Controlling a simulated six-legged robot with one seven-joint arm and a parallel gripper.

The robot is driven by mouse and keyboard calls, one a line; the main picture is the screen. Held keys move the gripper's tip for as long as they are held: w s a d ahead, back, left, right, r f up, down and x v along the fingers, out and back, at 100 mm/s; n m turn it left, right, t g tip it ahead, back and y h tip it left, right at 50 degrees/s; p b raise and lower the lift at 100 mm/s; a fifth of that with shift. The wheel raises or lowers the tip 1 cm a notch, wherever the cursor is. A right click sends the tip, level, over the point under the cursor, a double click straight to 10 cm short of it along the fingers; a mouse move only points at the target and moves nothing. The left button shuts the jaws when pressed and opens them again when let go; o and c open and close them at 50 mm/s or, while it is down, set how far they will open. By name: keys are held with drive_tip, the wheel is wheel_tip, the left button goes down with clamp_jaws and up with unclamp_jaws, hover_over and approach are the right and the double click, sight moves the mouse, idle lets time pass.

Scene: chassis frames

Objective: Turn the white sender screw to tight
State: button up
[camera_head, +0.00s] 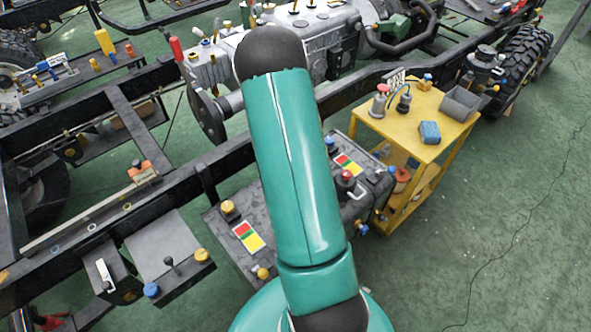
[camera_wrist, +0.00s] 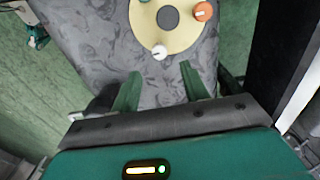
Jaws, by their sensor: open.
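In the wrist view a small white screw (camera_wrist: 159,52) sits on the lower edge of a round cream plate (camera_wrist: 180,38). The plate lies on top of a grey mottled tank (camera_wrist: 95,40). A white mark or slot on the screw is too small to read. My gripper (camera_wrist: 161,70) is open and empty, with its two green fingers apart, just below the screw in the picture. The screw lies between the lines of the fingers and does not appear to be touched. In the head view my arm covers the middle, and I cannot make out the screw or gripper there.
The plate also bears an orange knob (camera_wrist: 202,11) and a dark round centre (camera_wrist: 168,18). A dark beam (camera_wrist: 277,60) stands close on the right. In the head view a black chassis rail (camera_head: 110,200) crosses, and a yellow cart (camera_head: 420,120) stands right, with open green floor beyond.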

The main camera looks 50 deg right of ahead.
wheel_tip(320, 180, up, 6)
drive_tip(key=shift+r, duration=0.15)
idle(0.6)
drive_tip(key=a+r+n+t, duration=0.3)
drive_tip(key=a+r+n, duration=0.6)
drive_tip(key=a+r, duration=1.1)
drive_tip(key=s+a+r+n+t, duration=0.1)
drive_tip(key=s+a+r+n, duration=0.3)
drive_tip(key=s+a+n, duration=0.1)
drive_tip(key=s+a+r+n+t, duration=0.1)
drive_tip(key=s+a+r+n, duration=0.3)
drive_tip(key=s+a, duration=0.4)
drive_tip(key=shift+a+r+n+t, duration=0.2)
drive_tip(key=shift+a+n+t, duration=0.1)
drive_tip(key=shift+a+n, duration=0.55)
drive_tip(key=shift+s+a, duration=0.1)
drive_tip(key=shift+a, duration=0.05)
